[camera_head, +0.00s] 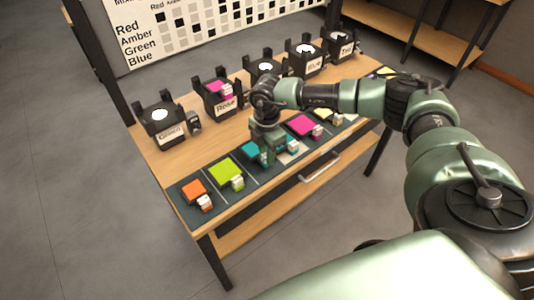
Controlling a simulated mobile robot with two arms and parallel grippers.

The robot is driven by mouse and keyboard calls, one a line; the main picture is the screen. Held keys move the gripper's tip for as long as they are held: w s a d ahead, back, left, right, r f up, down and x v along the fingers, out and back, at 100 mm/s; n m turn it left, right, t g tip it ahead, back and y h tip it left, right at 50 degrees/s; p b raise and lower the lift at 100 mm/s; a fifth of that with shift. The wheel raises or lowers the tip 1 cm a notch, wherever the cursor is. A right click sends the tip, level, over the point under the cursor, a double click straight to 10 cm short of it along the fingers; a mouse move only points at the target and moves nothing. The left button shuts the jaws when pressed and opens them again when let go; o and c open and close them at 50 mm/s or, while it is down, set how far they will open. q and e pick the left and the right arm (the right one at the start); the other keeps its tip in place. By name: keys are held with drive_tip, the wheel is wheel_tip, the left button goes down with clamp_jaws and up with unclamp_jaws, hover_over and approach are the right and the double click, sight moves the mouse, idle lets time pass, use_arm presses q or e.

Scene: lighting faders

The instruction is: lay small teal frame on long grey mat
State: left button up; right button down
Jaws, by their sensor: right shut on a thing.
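The small teal frame (249,147) shows at the middle of the long grey mat (188,213), partly hidden by my right gripper. My right gripper (267,151) points down and is shut on the teal frame. From this angle I cannot tell whether the frame touches the mat or is held just above it. The mat lies along the front edge of the wooden table. My left gripper is not in view.
Orange (194,188), lime (225,170) and magenta (301,125) frames with small blocks lie along the mat. Several black lamp stands, including the Green one (162,118) and the Rose one (220,96), stand behind. Bare wood (180,158) separates the two rows.

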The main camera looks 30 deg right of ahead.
drive_tip(key=shift+f+b, duration=0.85)
drive_tip(key=shift+f, duration=0.4)
drive_tip(key=c, duration=1.2)
unclamp_jaws()
drive_tip(key=shift+o, duration=0.2)
drive_tip(key=shift+r, duration=0.1)
wheel_tip(320, 180, up, 7)
drive_tip(key=shift+b, duration=0.4)
drive_tip(key=shift+r, duration=0.35)
wheel_tip(320, 180, up, 7)
drive_tip(key=p, duration=0.5)
